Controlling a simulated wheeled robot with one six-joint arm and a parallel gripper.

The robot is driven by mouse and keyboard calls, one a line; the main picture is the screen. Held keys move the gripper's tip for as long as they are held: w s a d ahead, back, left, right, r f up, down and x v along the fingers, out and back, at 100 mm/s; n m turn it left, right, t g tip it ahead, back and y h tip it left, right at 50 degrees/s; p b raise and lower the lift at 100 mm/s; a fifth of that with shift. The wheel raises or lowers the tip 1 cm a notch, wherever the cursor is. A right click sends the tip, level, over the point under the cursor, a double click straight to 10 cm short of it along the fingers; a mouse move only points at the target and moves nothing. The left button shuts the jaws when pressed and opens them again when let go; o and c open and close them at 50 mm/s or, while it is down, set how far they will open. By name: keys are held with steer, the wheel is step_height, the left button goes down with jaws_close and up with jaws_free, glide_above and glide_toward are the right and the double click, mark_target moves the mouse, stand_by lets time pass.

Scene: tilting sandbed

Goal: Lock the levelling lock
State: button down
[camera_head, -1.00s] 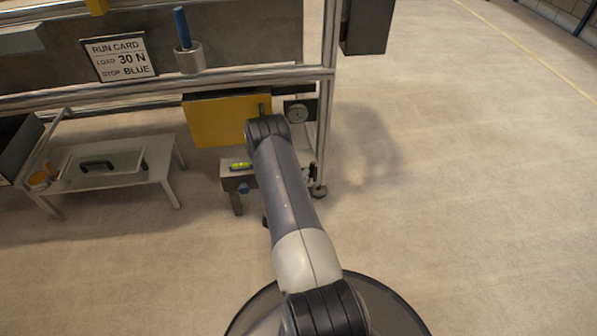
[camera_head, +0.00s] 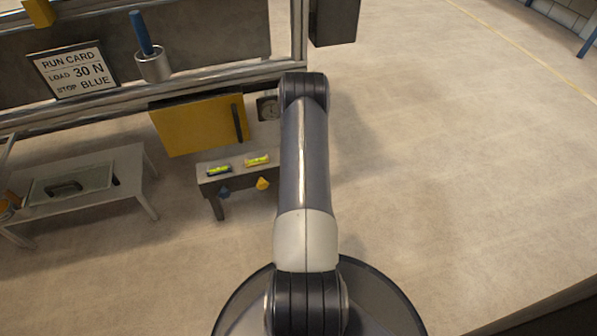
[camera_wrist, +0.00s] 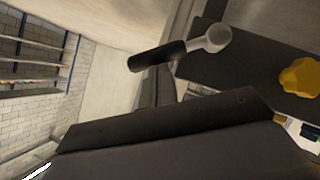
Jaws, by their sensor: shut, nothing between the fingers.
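A lever with a black grip and a round silver hub (camera_wrist: 208,40), which looks like the levelling lock, is at the top centre of the wrist view, against a dark plate. A yellow knob (camera_wrist: 300,77) is to its right. My gripper (camera_wrist: 165,122) shows as dark shut jaws across the bottom, apart from the lever and holding nothing. In the head view, a small bench (camera_head: 240,175) carries two spirit levels (camera_head: 219,169) (camera_head: 257,160). A blue knob (camera_head: 224,191) and a yellow knob (camera_head: 263,183) are on its front. My arm hides the bench's right end, the lever and my gripper there.
A low table (camera_head: 130,193) stands to the left. A run card (camera_head: 74,75) and a metal-framed rig are above. The floor to the right is clear.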

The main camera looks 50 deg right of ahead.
steer(key=shift+s+d+f+m+y+b, duration=0.4)
steer(key=shift+d+f+b, duration=0.25)
steer(key=shift+b, duration=0.2)
steer(key=shift+d, duration=0.1)
